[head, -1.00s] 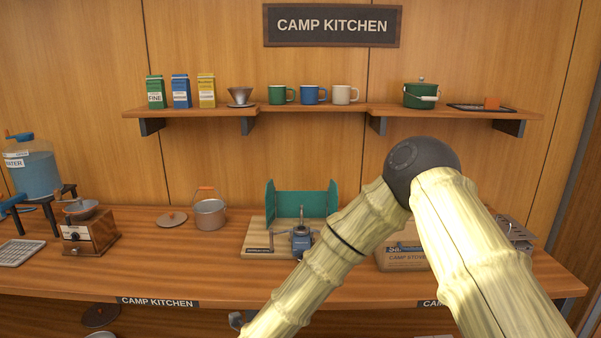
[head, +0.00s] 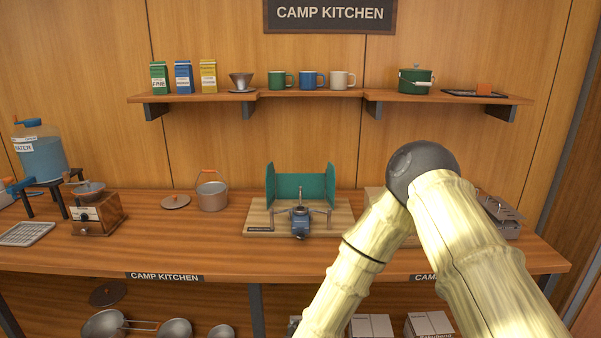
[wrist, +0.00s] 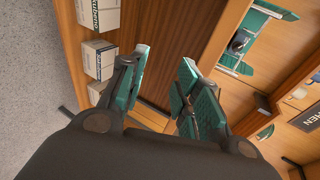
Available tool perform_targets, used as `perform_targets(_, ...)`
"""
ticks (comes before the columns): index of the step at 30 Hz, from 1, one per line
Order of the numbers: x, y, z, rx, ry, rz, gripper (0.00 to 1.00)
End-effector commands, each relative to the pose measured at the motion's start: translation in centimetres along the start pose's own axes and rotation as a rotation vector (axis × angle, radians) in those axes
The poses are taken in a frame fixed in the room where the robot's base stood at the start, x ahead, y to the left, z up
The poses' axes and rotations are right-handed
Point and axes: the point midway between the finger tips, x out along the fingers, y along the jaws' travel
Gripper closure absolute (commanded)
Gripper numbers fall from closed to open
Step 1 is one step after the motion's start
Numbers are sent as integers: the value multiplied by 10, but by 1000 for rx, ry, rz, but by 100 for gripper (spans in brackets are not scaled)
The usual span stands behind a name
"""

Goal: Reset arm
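My gripper (wrist: 158,92) shows in the wrist view with its two green-padded fingers spread apart and nothing between them. It faces the wooden shop counter, with the lower shelf to the left and the counter top to the right in that view. In the head view my arm rises from the bottom, bends at a dark joint and runs down to the lower middle. The gripper itself is out of the head view, below its edge. My arm hides part of a box on the right of the counter.
The counter (head: 390,266) holds a grinder (head: 97,214), a pot (head: 212,195), a stove board with a green windscreen (head: 302,187) and a water jug (head: 40,158). A wall shelf (head: 320,97) carries mugs and packets. White boxes (wrist: 98,59) stand on the lower shelf. Grey floor (wrist: 40,70) is clear.

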Motion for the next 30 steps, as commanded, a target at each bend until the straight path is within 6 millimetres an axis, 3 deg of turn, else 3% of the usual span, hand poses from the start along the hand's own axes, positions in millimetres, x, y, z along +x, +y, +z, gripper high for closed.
perform_targets(8,-20,129,-73,-527,-187,281,68)
perform_targets(12,-50,190,-118,-790,-325,427,68)
perform_targets(18,-109,262,-186,-1117,-560,619,68)
perform_targets(24,-173,306,-245,-1348,-805,766,68)
perform_targets(30,-208,322,-274,-1446,-946,831,68)
